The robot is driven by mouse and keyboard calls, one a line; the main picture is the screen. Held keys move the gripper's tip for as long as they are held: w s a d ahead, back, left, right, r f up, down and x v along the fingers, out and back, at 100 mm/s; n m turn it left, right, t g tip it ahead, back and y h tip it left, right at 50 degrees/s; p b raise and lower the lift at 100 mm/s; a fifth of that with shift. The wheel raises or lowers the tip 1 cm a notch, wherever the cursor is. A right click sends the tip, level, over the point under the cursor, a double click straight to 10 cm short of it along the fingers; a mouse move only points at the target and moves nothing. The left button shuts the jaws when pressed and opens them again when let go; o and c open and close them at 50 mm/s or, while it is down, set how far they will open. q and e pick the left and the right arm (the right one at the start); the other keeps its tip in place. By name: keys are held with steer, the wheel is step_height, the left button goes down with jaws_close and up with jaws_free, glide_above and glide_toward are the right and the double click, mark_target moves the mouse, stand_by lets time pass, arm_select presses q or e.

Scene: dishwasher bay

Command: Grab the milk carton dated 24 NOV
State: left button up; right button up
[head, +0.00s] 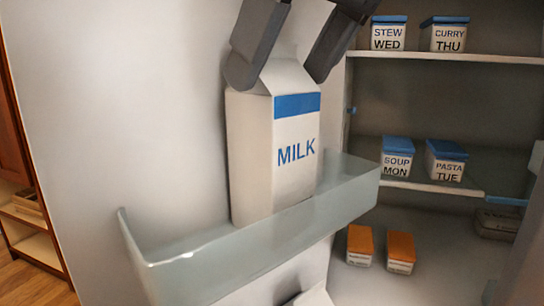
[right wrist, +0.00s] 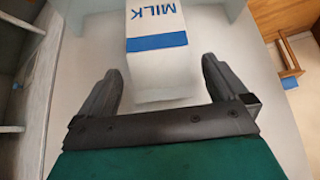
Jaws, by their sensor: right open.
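A white milk carton (head: 296,150) with a blue band and the word MILK stands upright in the door shelf (head: 255,240) in the head view. No date shows on its visible faces. My right gripper (head: 278,80) is open at the carton's top, with one finger on each side of the gabled top. In the right wrist view the carton (right wrist: 156,30) lies ahead, between the lines of the open fingers of my right gripper (right wrist: 160,75). Whether the fingers touch it cannot be told. My left gripper is not in view.
Labelled containers with blue lids stand on the inner shelves, such as the soup box (head: 397,158) and the stew box (head: 388,33). Orange-lidded boxes (head: 400,252) sit lower. The door shelf has free room left of the carton. A wooden cabinet (head: 30,200) is at the far left.

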steer(key=shift+x, duration=1)
jaws_close()
steer(key=shift+r, duration=0.15)
